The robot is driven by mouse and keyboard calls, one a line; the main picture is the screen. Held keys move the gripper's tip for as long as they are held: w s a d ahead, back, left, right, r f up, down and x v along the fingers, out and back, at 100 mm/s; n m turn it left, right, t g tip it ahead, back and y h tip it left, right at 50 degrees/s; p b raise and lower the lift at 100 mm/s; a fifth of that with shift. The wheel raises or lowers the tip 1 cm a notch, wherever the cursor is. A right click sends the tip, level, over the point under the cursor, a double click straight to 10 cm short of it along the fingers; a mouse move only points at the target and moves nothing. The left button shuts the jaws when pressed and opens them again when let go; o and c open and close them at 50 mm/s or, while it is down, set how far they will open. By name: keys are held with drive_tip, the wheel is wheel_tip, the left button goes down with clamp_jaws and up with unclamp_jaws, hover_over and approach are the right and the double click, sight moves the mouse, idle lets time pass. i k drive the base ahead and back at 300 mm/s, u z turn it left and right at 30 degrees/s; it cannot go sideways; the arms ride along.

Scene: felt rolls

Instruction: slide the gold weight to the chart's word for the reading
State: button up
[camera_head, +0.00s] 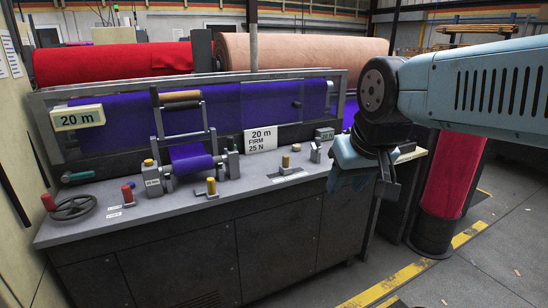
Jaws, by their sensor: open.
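A white card (262,138) stands at the back of the bench and reads "20 m FIRM 25 N". A cream readout (78,117) at the left reads "20 m". Gold pieces stand on the bench: one (285,160) right of centre on a small plate with a label strip, one (211,187) near the front middle, and a gold-topped one (149,163) by the small purple roll. I cannot tell which is the gold weight. My gripper (364,185) is open and empty, off the bench's right end, apart from all of them.
The grey bench (120,232) carries a handwheel (74,207), a red knob (128,193) and a frame with a wooden roller (180,97). Purple felt (110,140) runs along the back. Open floor lies at the front right.

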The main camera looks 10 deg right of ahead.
sight(285, 169)
drive_tip(key=u, duration=0.05)
drive_tip(key=i, duration=0.85)
drive_tip(key=z, duration=0.7)
